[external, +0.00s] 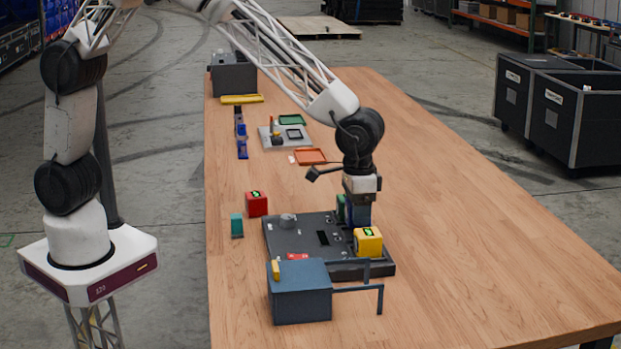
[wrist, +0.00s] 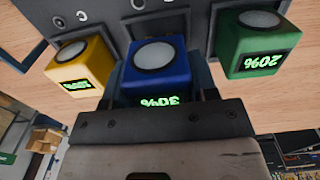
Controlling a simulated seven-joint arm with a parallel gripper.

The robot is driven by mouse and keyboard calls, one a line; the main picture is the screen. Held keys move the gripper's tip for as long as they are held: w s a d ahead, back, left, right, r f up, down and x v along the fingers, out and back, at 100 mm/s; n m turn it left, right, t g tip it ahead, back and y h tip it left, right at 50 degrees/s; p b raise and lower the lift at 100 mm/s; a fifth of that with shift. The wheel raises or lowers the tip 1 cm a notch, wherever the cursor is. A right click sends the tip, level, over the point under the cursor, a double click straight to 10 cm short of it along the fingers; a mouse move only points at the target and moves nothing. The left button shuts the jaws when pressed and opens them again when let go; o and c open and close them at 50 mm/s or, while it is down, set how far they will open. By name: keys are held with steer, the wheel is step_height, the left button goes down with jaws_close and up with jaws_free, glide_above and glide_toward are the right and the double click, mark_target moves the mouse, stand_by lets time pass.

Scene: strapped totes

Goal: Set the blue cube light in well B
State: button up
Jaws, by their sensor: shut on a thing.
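The blue cube light (wrist: 158,78) fills the middle of the wrist view, with a grey round disc and a green "30%" readout. My gripper (external: 358,212) is shut on it over the dark well board (external: 285,238). In the external view the blue cube is mostly hidden by the gripper. The yellow cube light (external: 367,241) sits at the board's near right, and the green cube light (external: 341,208) is partly hidden behind my gripper. In the wrist view they flank the blue cube. I cannot read the well letters or tell whether the cube touches the board.
A red cube light (external: 257,204) and a teal block (external: 237,226) stand left of the board. A blue-grey box (external: 300,292) with a side rail stands at its near edge. Trays and small parts lie farther back. The table's right side (external: 470,240) is clear.

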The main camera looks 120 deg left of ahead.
steer(key=shift+f, duration=1.3)
stand_by(1.0)
steer(key=o, duration=1.5)
steer(key=shift+c, duration=0.2)
steer(key=shift+r, duration=0.1)
steer(key=shift+r, duration=4.35)
